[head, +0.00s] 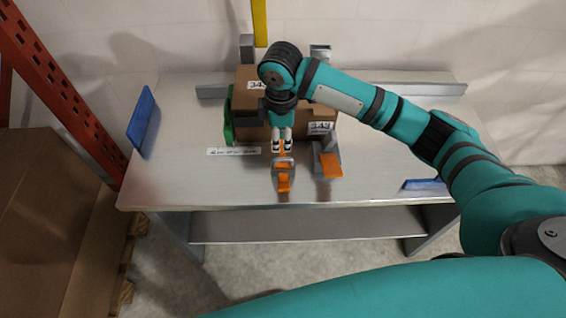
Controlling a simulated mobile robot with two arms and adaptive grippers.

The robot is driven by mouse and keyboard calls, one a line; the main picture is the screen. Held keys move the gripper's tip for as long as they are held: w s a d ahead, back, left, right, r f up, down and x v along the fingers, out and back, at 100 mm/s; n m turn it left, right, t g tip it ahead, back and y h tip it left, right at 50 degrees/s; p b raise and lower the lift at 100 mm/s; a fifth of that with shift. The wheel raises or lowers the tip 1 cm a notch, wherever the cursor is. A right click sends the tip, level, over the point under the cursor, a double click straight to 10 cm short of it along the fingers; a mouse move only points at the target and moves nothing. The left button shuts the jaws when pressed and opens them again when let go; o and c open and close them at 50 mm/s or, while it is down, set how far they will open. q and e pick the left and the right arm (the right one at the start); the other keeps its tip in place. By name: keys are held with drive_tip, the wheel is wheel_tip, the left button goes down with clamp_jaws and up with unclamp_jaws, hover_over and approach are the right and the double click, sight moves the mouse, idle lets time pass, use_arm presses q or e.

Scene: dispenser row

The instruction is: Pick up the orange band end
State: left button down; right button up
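Two small grey dispensers stand near the front of the metal table, each with orange band showing. The left dispenser (282,164) has an orange band end (284,183) hanging at its front. The right dispenser (327,150) has a wider orange piece (331,165) on its front. My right gripper (282,146) points down just above and behind the left dispenser, close to the orange at its top. Its fingertips look close together, but the gap is too small to judge. I cannot tell whether it touches the band. My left gripper is not in view.
A cardboard box (248,103) with labels stands behind the dispensers, with a green item (229,118) at its left. The table's (185,175) left front is clear. Large cartons (50,225) stand left.

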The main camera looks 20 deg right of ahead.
sight(282, 159)
wheel_tip(282, 159, down, 3)
drive_tip(key=shift+w+f, duration=0.1)
drive_tip(key=shift+f, duration=0.05)
drive_tip(key=shift+f+p, duration=0.45)
drive_tip(key=shift+f, duration=0.1)
wheel_tip(282, 159, down, 4)
drive_tip(key=shift+d+r+p, duration=0.1)
drive_tip(key=shift+r+p, duration=0.1)
drive_tip(key=shift+p, duration=0.3)
drive_tip(key=shift+f, duration=0.4)
drive_tip(key=shift+c, duration=0.2)
clamp_jaws()
drive_tip(key=shift+r, duration=0.1)
